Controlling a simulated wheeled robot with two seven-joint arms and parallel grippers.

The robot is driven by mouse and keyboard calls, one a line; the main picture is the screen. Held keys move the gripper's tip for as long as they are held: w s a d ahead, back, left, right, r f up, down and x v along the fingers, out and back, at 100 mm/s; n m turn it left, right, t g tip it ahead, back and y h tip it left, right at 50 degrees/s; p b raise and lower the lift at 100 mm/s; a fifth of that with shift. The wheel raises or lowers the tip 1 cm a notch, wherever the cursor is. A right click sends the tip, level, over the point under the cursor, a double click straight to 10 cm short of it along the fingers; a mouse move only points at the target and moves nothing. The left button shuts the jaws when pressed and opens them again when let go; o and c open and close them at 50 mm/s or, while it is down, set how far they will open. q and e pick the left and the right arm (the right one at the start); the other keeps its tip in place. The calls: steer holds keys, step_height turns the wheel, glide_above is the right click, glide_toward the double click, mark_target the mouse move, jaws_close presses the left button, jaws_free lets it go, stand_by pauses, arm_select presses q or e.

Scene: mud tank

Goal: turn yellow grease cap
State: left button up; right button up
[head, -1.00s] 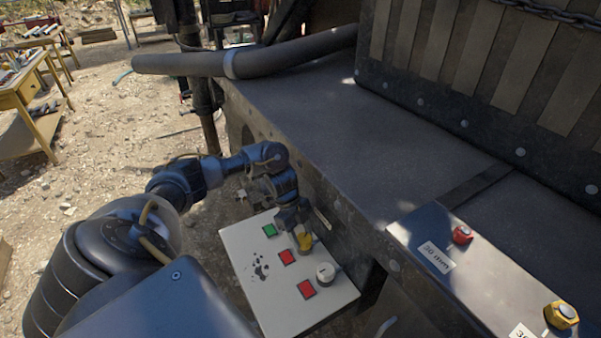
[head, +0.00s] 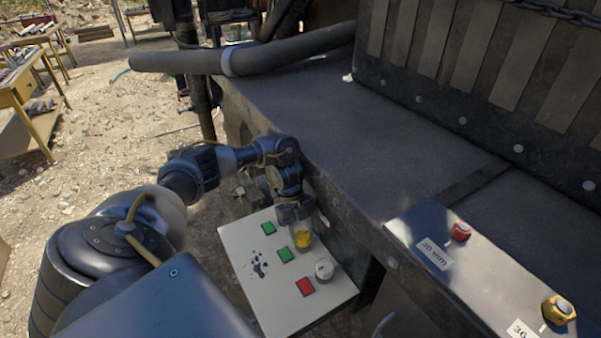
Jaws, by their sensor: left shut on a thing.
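The yellow grease cap (head: 303,240) is on the pale panel (head: 248,258) at the side of the dark tank. My left gripper (head: 298,226) reaches down from above and is shut on the cap, covering its upper part. A white cap (head: 324,269) is on the same panel, nearer to me. My right gripper is not in view.
A metal box (head: 470,275) at the right carries a red knob (head: 461,231) and a yellow hex knob (head: 558,309). A thick pipe (head: 180,63) crosses behind. Yellow tables (head: 30,95) stand far left on gravel.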

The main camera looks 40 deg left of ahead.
arm_select(q)
steer(key=o, duration=1)
steer(key=a+r, duration=0.1)
steer(key=a+r+b, duration=0.1)
steer(key=shift+w+a+r, duration=0.1)
steer(key=shift+w+r, duration=0.2)
steer(key=shift+w, duration=0.05)
steer(key=a+b, duration=0.1)
steer(key=a, duration=0.2)
steer(key=w+a, duration=0.1)
steer(key=a, duration=0.2)
steer(key=w+a+b, duration=0.1)
steer(key=a, duration=0.2)
steer(key=shift+w+b, duration=0.2)
steer(key=shift+b, duration=0.15)
steer(key=shift+w+a+r, duration=0.15)
steer(key=shift+w+a, duration=0.05)
steer(key=shift+a, duration=0.55)
